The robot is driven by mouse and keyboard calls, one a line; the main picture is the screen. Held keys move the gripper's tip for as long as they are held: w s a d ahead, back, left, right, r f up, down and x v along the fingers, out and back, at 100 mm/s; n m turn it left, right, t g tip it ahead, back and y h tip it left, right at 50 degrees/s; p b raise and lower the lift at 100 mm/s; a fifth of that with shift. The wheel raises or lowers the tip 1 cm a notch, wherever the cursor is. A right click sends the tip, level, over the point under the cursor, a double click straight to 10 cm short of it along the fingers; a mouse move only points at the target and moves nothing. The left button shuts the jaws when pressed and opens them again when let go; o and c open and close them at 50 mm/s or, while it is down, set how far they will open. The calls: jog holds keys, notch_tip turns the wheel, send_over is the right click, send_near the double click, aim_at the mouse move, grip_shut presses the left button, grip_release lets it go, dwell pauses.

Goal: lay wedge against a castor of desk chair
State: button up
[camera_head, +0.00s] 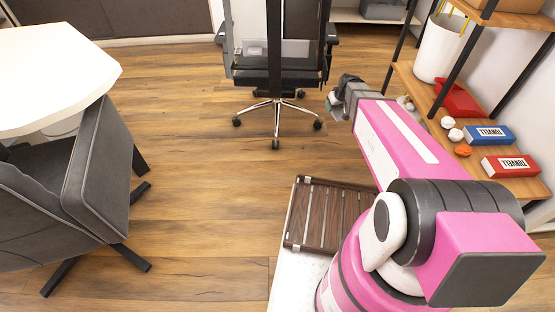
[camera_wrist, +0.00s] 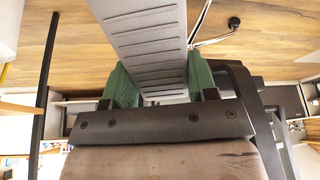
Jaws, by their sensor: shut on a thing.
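The wedge (camera_wrist: 145,45) is a grey, ribbed block in the wrist view. My gripper (camera_wrist: 161,82) is shut on it, with a green finger pad at each side. In the head view my gripper (camera_head: 338,98) is above the floor, right of the desk chair (camera_head: 276,76); the wedge is hard to make out there. The chair has a chrome star base and black castors. Its right castor (camera_head: 317,124) is closest to my gripper in the picture. One castor (camera_wrist: 234,22) also shows in the wrist view, right of the wedge and apart from it.
A shelf (camera_head: 420,92) with a white bin (camera_head: 441,48) and boxes stands at the right. A grey armchair (camera_head: 100,170) and a white table (camera_head: 50,80) are at the left. The wooden floor (camera_head: 200,170) between is clear.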

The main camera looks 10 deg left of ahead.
jog(key=w+a+f+n+g+y, duration=0.2)
jog(key=a+f+n, duration=0.5)
jog(key=a+f, duration=1.05)
jog(key=s+a+f+n+g, duration=0.1)
jog(key=s+a+f+n, duration=0.25)
jog(key=a+f, duration=0.55)
jog(key=s+a+f+n+g, duration=0.2)
jog(key=s+a+f+n, duration=0.15)
jog(key=a+f, duration=0.6)
send_over(270, 159)
jog(key=d, duration=0.2)
jog(key=f, duration=0.9)
jog(key=shift+a, duration=0.25)
jog(key=shift+f, duration=1.9)
jog(key=shift+f, duration=0.2)
jog(key=o, duration=1)
jog(key=shift+d+r, duration=0.1)
jog(key=shift+r, duration=0.05)
